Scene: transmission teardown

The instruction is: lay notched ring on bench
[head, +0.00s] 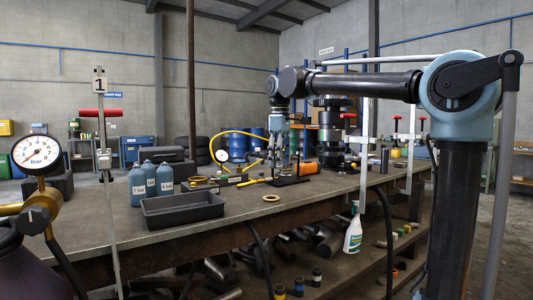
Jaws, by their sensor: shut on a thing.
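My gripper (277,165) hangs pointing down over the middle of the bench (330,198), at the end of my arm. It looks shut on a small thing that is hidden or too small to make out. A flat brass-coloured ring (271,198) lies on the bench near its front edge, below and apart from my gripper. More brass-coloured rings (198,179) lie further left, behind the tray. I cannot make out notches on any ring at this size.
A dark tray (182,209) and several blue-grey bottles (151,178) stand on the left. A dark gear assembly (331,133) stands behind right of my gripper. Clamps (103,155) rise at the bench edges. A spray bottle (353,234) hangs at the front. Bare bench surrounds the near ring.

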